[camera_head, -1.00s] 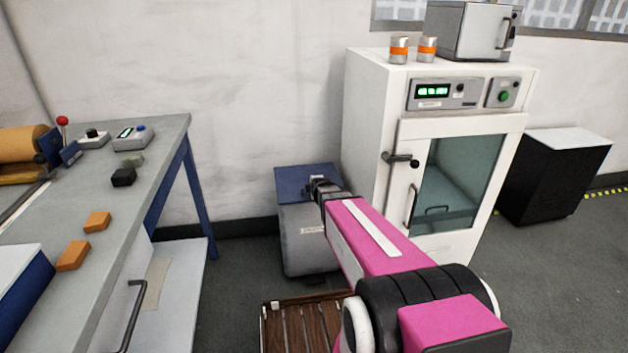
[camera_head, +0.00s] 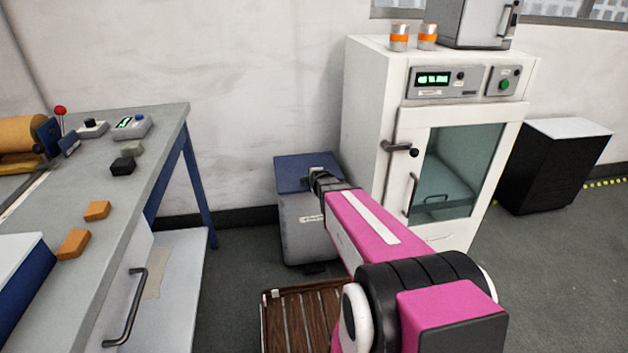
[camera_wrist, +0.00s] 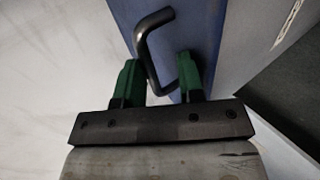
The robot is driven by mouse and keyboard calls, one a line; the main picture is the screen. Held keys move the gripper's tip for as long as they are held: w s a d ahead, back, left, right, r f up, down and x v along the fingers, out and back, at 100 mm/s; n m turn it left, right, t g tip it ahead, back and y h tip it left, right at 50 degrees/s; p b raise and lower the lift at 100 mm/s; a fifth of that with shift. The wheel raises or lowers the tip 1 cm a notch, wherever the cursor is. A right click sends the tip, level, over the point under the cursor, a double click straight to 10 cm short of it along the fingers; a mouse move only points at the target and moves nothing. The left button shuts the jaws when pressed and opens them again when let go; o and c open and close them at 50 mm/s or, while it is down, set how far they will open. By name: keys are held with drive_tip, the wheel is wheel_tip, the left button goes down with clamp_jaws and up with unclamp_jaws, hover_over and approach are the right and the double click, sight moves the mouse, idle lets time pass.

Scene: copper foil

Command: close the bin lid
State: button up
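The bin is a grey box (camera_head: 303,232) on the floor between the workbench and the white oven. Its blue lid (camera_head: 293,168) shows at the top, towards the wall; I cannot tell its exact angle. In the wrist view the blue lid (camera_wrist: 205,25) fills the upper middle and carries a bent black bar handle (camera_wrist: 147,50). My gripper (camera_wrist: 160,82) has its two green fingers apart, with part of the handle between them; a firm grip does not show. In the head view my pink and black arm reaches over the bin and hides part of the lid and handle.
The white oven (camera_head: 365,120) stands close on the right. The workbench (camera_head: 165,150) is on the left, with orange blocks on it. A brown slatted wooden thing (camera_head: 305,315) lies in front of the bin. A black cabinet (camera_head: 550,170) stands at the far right.

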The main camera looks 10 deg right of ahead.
drive_tip(key=v, duration=1)
drive_tip(key=shift+s+r, duration=0.2)
drive_tip(key=shift+s, duration=0.15)
drive_tip(key=s+f+m+g, duration=0.3)
drive_tip(key=s+m+g, duration=0.2)
drive_tip(key=s+m, duration=0.3)
drive_tip(key=s+f+m+g, duration=0.2)
drive_tip(key=s+m+g, duration=0.4)
drive_tip(key=s+m, duration=0.3)
drive_tip(key=shift+s+a+f+m, duration=0.3)
drive_tip(key=shift+a+f+m, duration=0.05)
drive_tip(key=shift+m, duration=0.05)
